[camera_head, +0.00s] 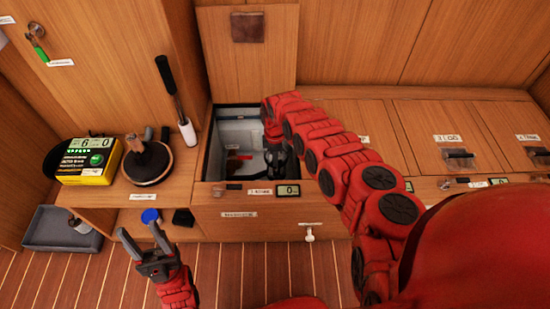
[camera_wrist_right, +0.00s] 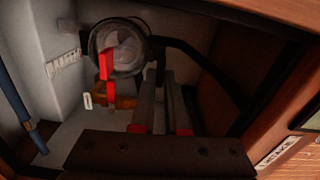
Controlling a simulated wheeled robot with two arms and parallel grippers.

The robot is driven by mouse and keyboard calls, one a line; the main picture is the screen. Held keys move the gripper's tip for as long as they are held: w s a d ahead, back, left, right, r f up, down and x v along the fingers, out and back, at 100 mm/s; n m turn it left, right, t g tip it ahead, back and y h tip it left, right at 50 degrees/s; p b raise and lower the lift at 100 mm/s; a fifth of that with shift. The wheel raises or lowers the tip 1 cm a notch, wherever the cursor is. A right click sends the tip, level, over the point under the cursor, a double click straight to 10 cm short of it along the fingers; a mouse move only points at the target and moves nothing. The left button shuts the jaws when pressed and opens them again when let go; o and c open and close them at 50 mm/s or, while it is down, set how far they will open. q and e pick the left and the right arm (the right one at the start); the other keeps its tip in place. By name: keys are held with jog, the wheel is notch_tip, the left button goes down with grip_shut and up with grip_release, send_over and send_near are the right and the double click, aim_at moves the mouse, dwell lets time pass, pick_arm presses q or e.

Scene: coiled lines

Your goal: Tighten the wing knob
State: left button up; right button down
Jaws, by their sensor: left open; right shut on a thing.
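My right gripper (camera_wrist_right: 160,85) is down in the open locker (camera_head: 207,168), at the right rim of a round clear-topped housing (camera_wrist_right: 122,48) with a black ring. It is shut on a thin dark part (camera_wrist_right: 160,58) at that rim. This may be the wing knob, but its shape is too dark and too hidden by the fingers to tell. In the head view my right arm and hand cover most of the housing. My left gripper (camera_head: 144,243) is open and empty, low in front of the cabinet.
A red lever (camera_wrist_right: 107,64) and an orange-brown fitting (camera_wrist_right: 120,95) sit beside the housing. A dark hose (camera_wrist_right: 210,68) curves right of it. The locker lid (camera_head: 247,60) stands raised. A yellow-black box (camera_head: 88,160), a round black-topped item (camera_head: 147,165) and a grey tray (camera_head: 62,228) lie left.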

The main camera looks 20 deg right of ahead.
jog(key=shift+m, duration=0.3)
jog(key=shift+m+p, duration=0.3)
jog(key=shift+m, duration=0.6)
jog(key=m, duration=0.3)
jog(key=shift+w+m, duration=0.15)
jog(key=shift+m, duration=0.15)
jog(key=m, duration=0.3)
jog(key=shift+d+m, duration=0.1)
jog(key=shift+m, duration=0.2)
jog(key=m, duration=0.3)
jog(key=shift+w+m, duration=0.1)
jog(key=shift+m, duration=0.2)
jog(key=m, duration=0.4)
jog(key=shift+d, duration=0.25)
jog(key=m, duration=0.4)
jog(key=shift+d+m, duration=0.1)
jog(key=shift+m, duration=0.2)
